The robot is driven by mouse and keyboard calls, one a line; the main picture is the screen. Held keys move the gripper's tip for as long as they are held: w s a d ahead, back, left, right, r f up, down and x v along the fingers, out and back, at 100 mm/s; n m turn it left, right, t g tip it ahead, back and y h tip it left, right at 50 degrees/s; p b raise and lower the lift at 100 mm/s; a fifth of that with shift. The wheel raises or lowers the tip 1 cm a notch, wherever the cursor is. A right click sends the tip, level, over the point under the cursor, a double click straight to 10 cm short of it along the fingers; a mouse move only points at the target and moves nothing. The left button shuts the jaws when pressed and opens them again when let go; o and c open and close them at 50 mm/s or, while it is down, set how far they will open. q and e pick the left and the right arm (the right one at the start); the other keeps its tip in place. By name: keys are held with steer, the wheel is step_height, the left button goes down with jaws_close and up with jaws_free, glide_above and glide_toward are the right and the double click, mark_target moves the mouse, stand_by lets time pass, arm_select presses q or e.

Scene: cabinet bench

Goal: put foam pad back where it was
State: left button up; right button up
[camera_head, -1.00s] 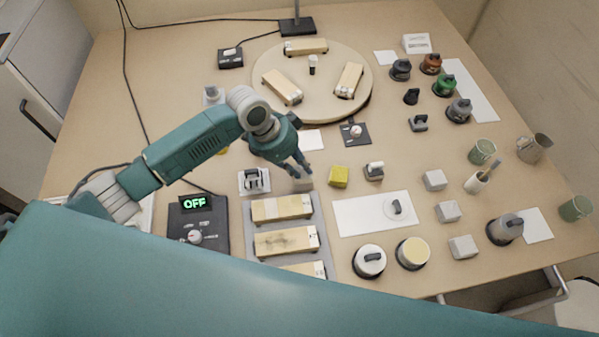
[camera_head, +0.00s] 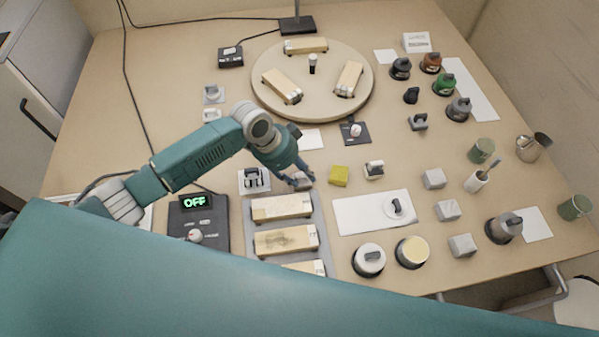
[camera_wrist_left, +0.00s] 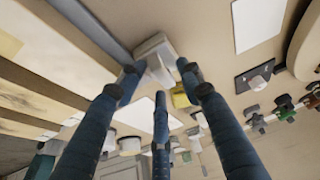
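A small pale grey block (camera_head: 306,183), which I take as the foam pad, lies on the bench just behind the grey tray of wooden blocks. My left gripper (camera_head: 298,178) is low over it, with its blue fingers partly hiding it. In the left wrist view the pale block (camera_wrist_left: 154,48) lies beyond and between the spread fingertips (camera_wrist_left: 160,78). The fingers look open; firm contact with the block does not show. A yellow block (camera_head: 339,176) stands just to the right. My right gripper is not in view.
The grey tray (camera_head: 247,232) of wooden blocks is in front of the gripper. A white-based switch (camera_head: 254,180) stands close on the left, a small knobbed piece (camera_head: 374,170) on the right. Several pale cubes (camera_head: 434,179) stand further right. A round turntable (camera_head: 318,105) is behind.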

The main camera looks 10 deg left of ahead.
arm_select(q)
steer(key=v, duration=1.2)
steer(key=shift+r+b, duration=0.2)
steer(key=shift+b, duration=0.25)
